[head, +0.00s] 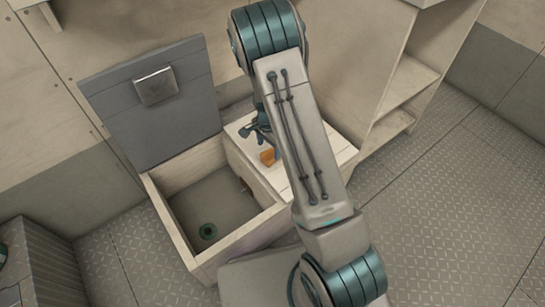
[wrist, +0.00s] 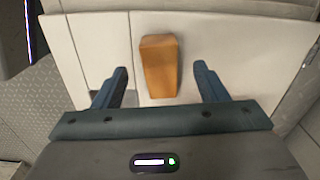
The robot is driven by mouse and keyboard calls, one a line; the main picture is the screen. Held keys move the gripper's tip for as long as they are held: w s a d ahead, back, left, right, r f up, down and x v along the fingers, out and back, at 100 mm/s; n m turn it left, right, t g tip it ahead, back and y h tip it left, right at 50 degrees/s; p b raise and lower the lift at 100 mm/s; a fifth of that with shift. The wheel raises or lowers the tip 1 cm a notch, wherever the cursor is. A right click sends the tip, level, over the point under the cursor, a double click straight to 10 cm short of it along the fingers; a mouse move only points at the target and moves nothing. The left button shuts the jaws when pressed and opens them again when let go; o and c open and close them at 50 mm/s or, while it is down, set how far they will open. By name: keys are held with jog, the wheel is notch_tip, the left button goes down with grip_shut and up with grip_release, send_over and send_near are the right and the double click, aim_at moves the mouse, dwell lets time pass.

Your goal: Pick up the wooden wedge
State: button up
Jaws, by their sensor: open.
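The wooden wedge (wrist: 159,68) is an orange-brown block lying on a pale panelled top. In the wrist view it sits between and just beyond the two fingertips of my gripper (wrist: 160,80). The fingers are apart and nothing is held between them. In the head view the wedge (head: 268,156) shows as a small orange patch beside my gripper (head: 258,135), partly hidden by my arm. I cannot tell how high the fingers are above the top.
The white top (head: 341,147) adjoins an open wooden locker box (head: 171,219) with a round green fitting (head: 208,231) on its floor. Its raised grey lid (head: 150,105) stands behind. Wooden shelves (head: 408,78) stand at the right. The patterned floor (head: 440,210) is clear at right.

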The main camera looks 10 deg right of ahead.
aim_at(268, 155)
jog(key=f+b, duration=0.2)
jog(key=f, duration=0.1)
jog(key=f+b, duration=0.1)
jog(key=f, duration=0.1)
jog(key=shift+s+a, duration=0.2)
jog(key=shift+a, duration=0.05)
jog(key=shift+c, duration=0.3)
jog(key=c, duration=1)
jog(key=shift+r, duration=0.1)
jog(key=shift+c, duration=0.2)
